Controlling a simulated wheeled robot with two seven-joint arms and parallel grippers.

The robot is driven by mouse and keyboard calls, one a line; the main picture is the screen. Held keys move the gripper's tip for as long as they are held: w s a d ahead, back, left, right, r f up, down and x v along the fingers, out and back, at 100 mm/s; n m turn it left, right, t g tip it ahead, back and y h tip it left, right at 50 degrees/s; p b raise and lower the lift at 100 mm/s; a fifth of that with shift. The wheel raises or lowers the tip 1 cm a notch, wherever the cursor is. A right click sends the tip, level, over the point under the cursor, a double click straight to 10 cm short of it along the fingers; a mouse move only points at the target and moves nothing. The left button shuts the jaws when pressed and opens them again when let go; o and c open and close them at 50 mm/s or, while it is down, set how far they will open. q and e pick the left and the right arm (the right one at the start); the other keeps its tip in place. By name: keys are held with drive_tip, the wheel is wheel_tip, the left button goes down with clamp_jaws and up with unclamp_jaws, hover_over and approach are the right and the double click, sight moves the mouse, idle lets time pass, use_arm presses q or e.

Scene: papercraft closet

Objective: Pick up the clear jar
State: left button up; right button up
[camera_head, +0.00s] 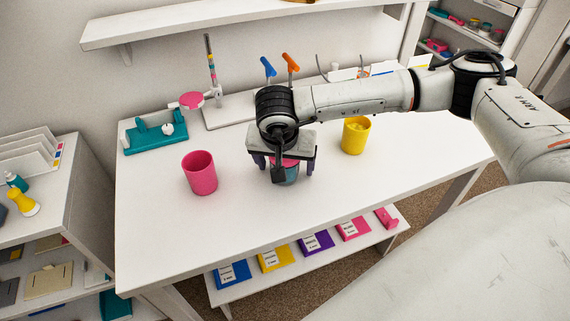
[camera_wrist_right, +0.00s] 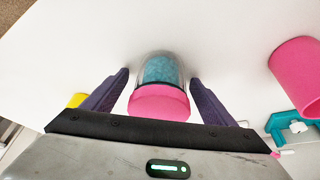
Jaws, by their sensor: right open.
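The clear jar (camera_head: 288,174) stands on the white table, partly hidden beneath my right gripper in the head view. In the right wrist view the clear jar (camera_wrist_right: 161,80) has a pink lid and blue contents. My right gripper (camera_head: 283,170) is above the table with its two dark purple fingers on either side of the jar. In the right wrist view the right gripper (camera_wrist_right: 160,90) is open, with a gap between each finger and the jar. My left gripper is not in view.
A pink cup (camera_head: 200,173) stands left of the jar and a yellow cup (camera_head: 355,136) stands to the right. A teal tape dispenser (camera_head: 155,137) and a stand with a pink disc (camera_head: 192,100) are behind. The table front (camera_head: 200,235) is clear.

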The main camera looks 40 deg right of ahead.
drive_tip(key=shift+c, duration=0.2)
drive_tip(key=shift+r, duration=0.1)
drive_tip(key=c, duration=1.3)
